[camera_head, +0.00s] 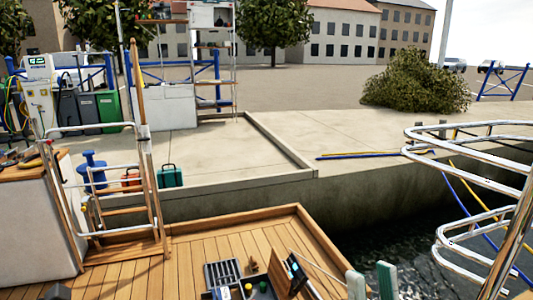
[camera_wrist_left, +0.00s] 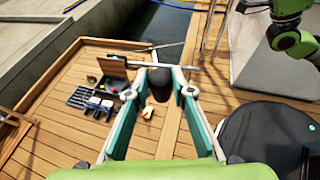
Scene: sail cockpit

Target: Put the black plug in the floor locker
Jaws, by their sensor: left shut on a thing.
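The floor locker (camera_head: 236,287) is a dark opening in the wooden deck at the bottom of the head view. Its wooden lid (camera_head: 290,272) stands raised at its right side. In the left wrist view the locker, with small items inside, lies left of my left gripper (camera_wrist_left: 158,88), and its lid (camera_wrist_left: 112,68) is raised. The left gripper is shut on the black plug (camera_wrist_left: 153,79), a dark rounded piece between its teal fingers, above the deck. My right gripper (camera_head: 371,285) shows at the bottom edge of the head view, its two fingertips apart, right of the lid.
A grey slotted tray (camera_head: 222,273) lies by the locker. A dark round top (camera_wrist_left: 266,140) stands right of my left gripper. A wooden ladder frame (camera_head: 125,195) stands at the left, and steel rails (camera_head: 480,200) at the right.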

